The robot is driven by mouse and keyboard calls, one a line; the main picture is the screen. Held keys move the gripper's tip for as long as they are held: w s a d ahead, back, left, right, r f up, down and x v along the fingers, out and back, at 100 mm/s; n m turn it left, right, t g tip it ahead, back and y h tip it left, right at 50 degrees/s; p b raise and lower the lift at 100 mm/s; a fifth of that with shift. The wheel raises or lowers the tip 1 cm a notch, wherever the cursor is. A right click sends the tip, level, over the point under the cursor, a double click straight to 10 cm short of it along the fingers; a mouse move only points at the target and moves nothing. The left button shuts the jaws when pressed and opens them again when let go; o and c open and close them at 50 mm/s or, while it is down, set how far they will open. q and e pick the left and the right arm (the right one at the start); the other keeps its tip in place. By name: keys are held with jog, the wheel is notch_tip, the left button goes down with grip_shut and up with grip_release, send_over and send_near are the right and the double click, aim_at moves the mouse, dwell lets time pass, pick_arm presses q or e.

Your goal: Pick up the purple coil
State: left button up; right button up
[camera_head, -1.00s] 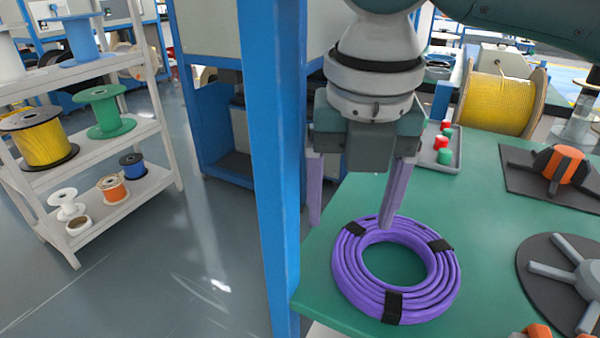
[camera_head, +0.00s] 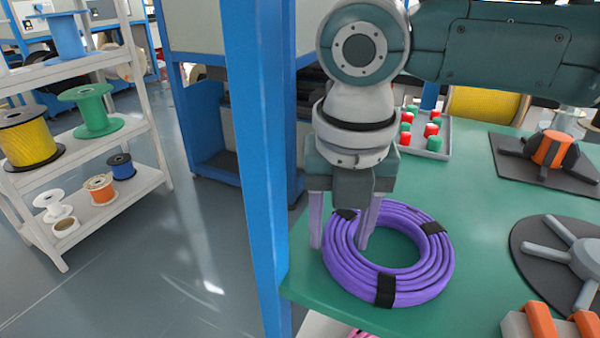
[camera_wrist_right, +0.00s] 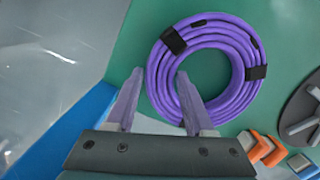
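The purple coil (camera_head: 433,272), bound with several black straps, lies flat on the green table (camera_head: 480,230) near its left edge. My right gripper (camera_head: 340,246) is open over the coil's left side. One finger is outside the ring and the other is at the inner edge of its hole. The right wrist view shows the coil (camera_wrist_right: 220,103) with its left band between the open fingertips (camera_wrist_right: 160,72). I cannot tell how far down the fingers reach. Nothing is gripped. My left gripper is not in view.
A blue post (camera_head: 257,180) stands close to the left of the table. A grey tray (camera_head: 437,154) with red and green pieces lies behind the coil. A dark round disc (camera_head: 525,265) with grey arms is to the right, with orange blocks (camera_head: 541,322) in front.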

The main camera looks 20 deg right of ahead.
grip_shut()
dwell(0.5)
